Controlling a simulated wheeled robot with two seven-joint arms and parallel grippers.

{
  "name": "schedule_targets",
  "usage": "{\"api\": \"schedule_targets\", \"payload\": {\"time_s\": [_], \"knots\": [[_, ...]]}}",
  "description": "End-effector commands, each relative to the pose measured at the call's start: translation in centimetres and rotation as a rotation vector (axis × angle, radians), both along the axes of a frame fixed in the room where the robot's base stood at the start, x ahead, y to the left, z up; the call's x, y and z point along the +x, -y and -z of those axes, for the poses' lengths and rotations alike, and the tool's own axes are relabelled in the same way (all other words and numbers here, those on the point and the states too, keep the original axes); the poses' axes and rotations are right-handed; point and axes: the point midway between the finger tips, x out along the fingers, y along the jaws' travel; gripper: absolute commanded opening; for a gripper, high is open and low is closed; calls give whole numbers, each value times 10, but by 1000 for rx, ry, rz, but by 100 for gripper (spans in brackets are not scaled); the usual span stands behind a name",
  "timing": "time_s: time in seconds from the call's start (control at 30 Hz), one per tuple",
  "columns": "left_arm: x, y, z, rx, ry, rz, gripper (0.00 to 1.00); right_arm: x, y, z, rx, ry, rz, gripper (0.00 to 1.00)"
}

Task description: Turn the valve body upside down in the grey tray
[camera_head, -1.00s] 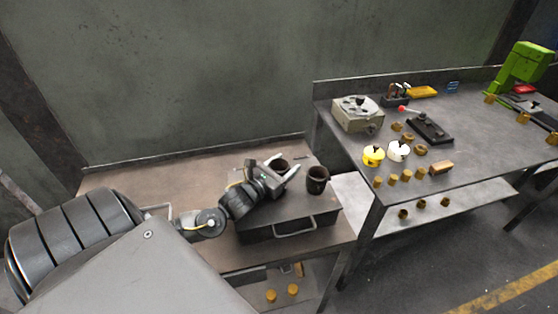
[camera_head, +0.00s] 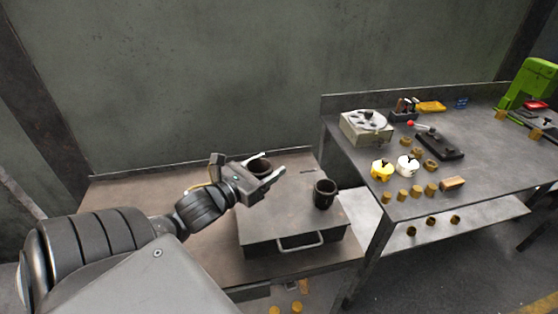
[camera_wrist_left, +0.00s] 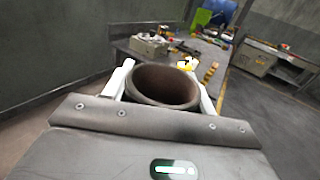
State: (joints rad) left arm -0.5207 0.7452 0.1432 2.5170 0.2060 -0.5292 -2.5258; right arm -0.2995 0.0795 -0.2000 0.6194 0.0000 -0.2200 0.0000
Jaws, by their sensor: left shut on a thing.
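My left gripper (camera_head: 268,166) is shut on a dark, hollow, cup-shaped piece (camera_head: 258,164). It holds the piece above the back left part of a grey box with a front handle (camera_head: 285,222). In the left wrist view the piece (camera_wrist_left: 165,84) sits between the two pale fingers, its wide open mouth showing and its lower part hidden by the gripper. A second dark cup-shaped piece (camera_head: 325,194) stands upright on the box's right side, apart from the gripper. I cannot tell for sure which thing is the valve body or the grey tray. My right gripper is not in view.
The box stands on a brown-topped table (camera_head: 130,205) against the wall. A grey workbench (camera_head: 350,160) to the right holds a grey fixture (camera_head: 366,126), a black lever device (camera_head: 438,142), yellow and white pots and several brass pieces. The table's left part is clear.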

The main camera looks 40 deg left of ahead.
Motion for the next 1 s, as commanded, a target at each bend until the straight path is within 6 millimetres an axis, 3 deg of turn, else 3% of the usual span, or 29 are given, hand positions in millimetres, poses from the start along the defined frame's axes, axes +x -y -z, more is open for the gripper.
{"api": "schedule_targets", "payload": {"time_s": [0.03, 0.2, 0.47, 0.63, 0.77, 1.0], "knots": [[-8, -5, -13, -16, -2, -21, 15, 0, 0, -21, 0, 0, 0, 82], [-25, -5, -18, -11, 2, -19, 16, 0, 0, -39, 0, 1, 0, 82], [-36, -5, -20, -7, 7, -17, 16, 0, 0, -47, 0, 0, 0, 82], [-31, 5, -16, -9, 9, 7, 16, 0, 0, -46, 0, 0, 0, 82], [-13, 41, -6, -17, 8, 106, 16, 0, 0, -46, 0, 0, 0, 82], [20, 131, 6, -16, 9, 350, 16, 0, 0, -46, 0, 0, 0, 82]]}}
